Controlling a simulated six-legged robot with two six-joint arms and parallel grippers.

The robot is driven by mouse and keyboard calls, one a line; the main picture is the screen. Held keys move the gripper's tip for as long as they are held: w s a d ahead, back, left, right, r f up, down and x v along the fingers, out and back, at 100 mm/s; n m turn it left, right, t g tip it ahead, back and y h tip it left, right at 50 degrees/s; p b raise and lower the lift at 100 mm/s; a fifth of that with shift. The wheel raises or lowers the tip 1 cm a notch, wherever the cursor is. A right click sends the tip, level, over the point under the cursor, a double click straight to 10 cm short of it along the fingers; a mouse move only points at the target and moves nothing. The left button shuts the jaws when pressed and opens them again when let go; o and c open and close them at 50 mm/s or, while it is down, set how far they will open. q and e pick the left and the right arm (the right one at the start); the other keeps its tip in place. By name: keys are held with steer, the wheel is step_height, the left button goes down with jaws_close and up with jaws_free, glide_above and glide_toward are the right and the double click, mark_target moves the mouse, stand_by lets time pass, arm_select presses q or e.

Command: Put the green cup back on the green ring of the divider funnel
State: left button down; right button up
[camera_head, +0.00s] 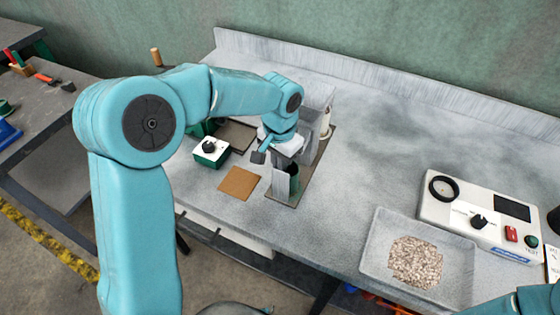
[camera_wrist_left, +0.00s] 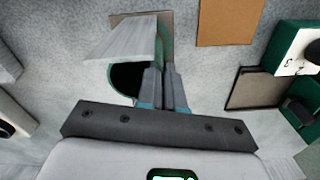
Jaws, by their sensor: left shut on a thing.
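The green cup (camera_head: 294,184) is dark green and stands low at the near end of the divider funnel (camera_head: 282,186), partly behind a light grey panel. In the left wrist view the cup's dark opening (camera_wrist_left: 126,80) shows under the grey panel of the funnel (camera_wrist_left: 118,40). My left gripper (camera_head: 289,165) is above the cup, and its two fingers (camera_wrist_left: 161,78) are close together at the cup's right side, shut on its wall. The green ring cannot be told apart from the cup. My right gripper is out of view.
The funnel stands on a brown base plate (camera_head: 318,165). A brown square mat (camera_head: 239,183) and a green-and-white box with a black knob (camera_head: 211,152) lie to its left. A grey tray of grain (camera_head: 375,245) and a white meter (camera_head: 450,212) are at right. The middle bench is clear.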

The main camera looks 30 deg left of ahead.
arm_select(q)
steer(key=shift+f, duration=0.25)
steer(key=c, duration=1.3)
jaws_free()
steer(key=shift+a, duration=0.1)
steer(key=shift+r, duration=0.1)
steer(key=shift+r, duration=0.25)
step_height(320, 180, up, 12)
steer(key=shift+s+f+p, duration=0.1)
steer(key=shift+p, duration=0.2)
